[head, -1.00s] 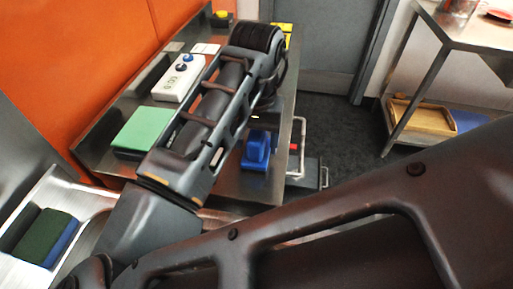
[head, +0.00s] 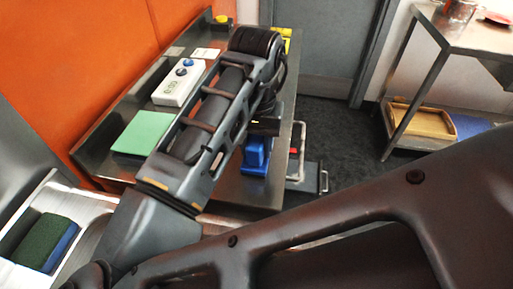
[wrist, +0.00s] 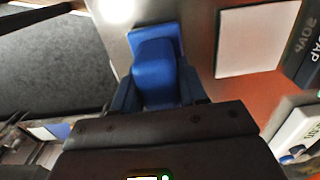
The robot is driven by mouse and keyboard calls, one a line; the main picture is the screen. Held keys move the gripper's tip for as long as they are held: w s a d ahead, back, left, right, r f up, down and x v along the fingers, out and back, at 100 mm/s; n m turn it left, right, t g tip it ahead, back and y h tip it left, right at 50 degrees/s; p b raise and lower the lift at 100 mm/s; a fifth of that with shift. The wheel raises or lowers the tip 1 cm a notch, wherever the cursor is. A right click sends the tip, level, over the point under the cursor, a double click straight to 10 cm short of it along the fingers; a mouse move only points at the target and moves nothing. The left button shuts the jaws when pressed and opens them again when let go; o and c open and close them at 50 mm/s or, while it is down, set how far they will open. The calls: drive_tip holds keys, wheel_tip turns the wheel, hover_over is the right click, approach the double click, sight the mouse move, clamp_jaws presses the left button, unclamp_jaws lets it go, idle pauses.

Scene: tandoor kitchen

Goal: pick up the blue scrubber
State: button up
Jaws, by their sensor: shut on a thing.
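The blue scrubber (head: 256,157), a block with a raised grip, is near the right edge of the steel counter in the head view. In the wrist view the scrubber (wrist: 156,65) sits between the two fingers of my gripper (wrist: 157,90). My gripper is shut on its raised part, with a finger on each side. Its underside is hidden, so I cannot tell whether it touches the counter. My arm hides much of the gripper in the head view.
On the steel counter (head: 235,190) lie a green pad (head: 143,132) and a white box with knobs (head: 178,84). A green-and-blue sponge (head: 45,240) lies in the tray at lower left. A steel shelf table stands at right, with dark floor between.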

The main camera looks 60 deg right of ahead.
sight(256, 136)
drive_tip(key=shift+r, duration=0.1)
wheel_tip(256, 136, up, 4)
drive_tip(key=shift+r+p, duration=0.1)
drive_tip(key=shift+p, duration=0.45)
drive_tip(key=s+d+r+p, duration=0.2)
drive_tip(key=d+r, duration=0.4)
drive_tip(key=d, duration=0.5)
drive_tip(key=shift+s+r, duration=0.3)
drive_tip(key=shift+s, duration=0.25)
drive_tip(key=shift+d, duration=0.1)
drive_tip(key=o, duration=0.6)
drive_tip(key=shift+c, duration=0.2)
drive_tip(key=c, duration=0.4)
